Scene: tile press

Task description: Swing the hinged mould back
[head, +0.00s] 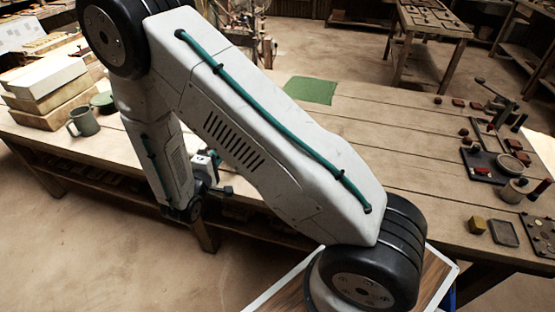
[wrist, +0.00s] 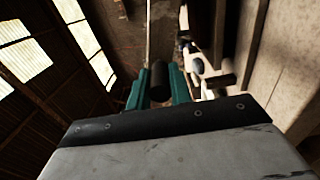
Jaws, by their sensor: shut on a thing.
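In the wrist view, the teal fingers of my gripper (wrist: 159,92) stand on either side of a dark cylindrical grip (wrist: 160,77) and are shut on it. I cannot tell whether this grip belongs to the hinged mould. In the head view, my arm hangs down at the left, in front of the bench edge. My gripper is mostly hidden there behind my arm, with only small pale and dark parts showing beside it. I cannot make out the hinged mould or its angle in either view.
The long wooden bench (head: 400,150) carries a green mat (head: 311,90). A grey-green mug (head: 83,122) and stacked boxes (head: 48,90) stand at the left. Small blocks and a dark plate (head: 492,166) with fittings lie at the right. The bench middle is mostly clear.

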